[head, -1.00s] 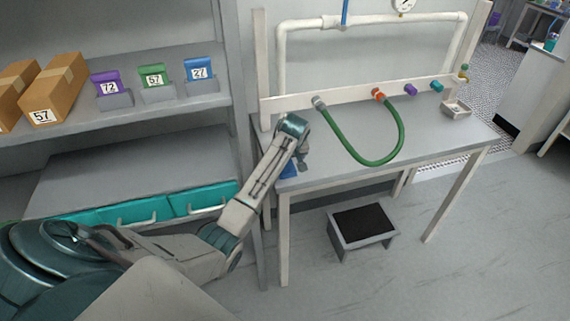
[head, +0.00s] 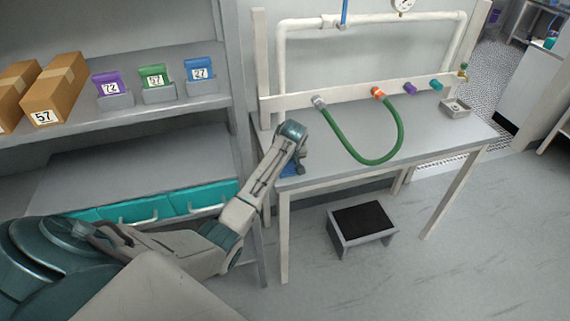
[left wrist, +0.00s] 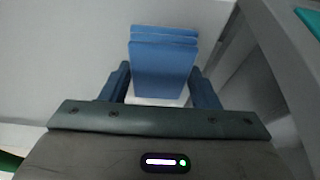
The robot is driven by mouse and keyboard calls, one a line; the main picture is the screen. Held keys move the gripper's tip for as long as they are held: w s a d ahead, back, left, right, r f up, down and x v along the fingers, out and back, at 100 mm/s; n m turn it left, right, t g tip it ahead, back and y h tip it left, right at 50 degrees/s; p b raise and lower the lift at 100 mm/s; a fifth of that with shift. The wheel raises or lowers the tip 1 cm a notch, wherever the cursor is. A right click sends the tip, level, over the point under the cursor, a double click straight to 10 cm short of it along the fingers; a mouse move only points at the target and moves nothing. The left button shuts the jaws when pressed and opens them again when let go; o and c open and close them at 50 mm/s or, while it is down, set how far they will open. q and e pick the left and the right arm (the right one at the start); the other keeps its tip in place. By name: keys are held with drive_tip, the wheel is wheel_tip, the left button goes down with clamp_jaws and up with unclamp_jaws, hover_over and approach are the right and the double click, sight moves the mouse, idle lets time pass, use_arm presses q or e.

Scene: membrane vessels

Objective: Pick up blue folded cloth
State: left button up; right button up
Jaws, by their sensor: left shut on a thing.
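The blue folded cloth (left wrist: 163,65) shows in the left wrist view between the two fingers of my left gripper (left wrist: 160,88). The fingers are shut on it from both sides. In the head view a small blue part of the cloth (head: 288,170) shows at the left end of the grey table, beside my left gripper (head: 300,168). My arm hides most of it there. I cannot tell whether the cloth touches the table top. My right gripper is in neither view.
The grey table (head: 435,125) carries a green hose (head: 365,160) joined to a white rail. A shelf unit (head: 190,105) with boxes and numbered holders stands at the left. Teal drawers (head: 190,198) lie below. A black-topped step stool (head: 361,220) is under the table.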

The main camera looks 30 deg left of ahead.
use_arm(q)
drive_tip(key=shift+w+r+b, duration=0.1)
drive_tip(key=shift+r+b, duration=0.35)
drive_tip(key=shift+r, duration=0.2)
drive_tip(key=shift+b+v, duration=0.6)
drive_tip(key=shift+v, duration=0.45)
drive_tip(key=s+d+r+b, duration=0.1)
drive_tip(key=s+d+b, duration=0.2)
drive_tip(key=s, duration=1)
drive_tip(key=shift+s+d+r, duration=0.4)
drive_tip(key=shift+d, duration=1.5)
drive_tip(key=o, duration=0.4)
drive_tip(key=c, duration=0.3)
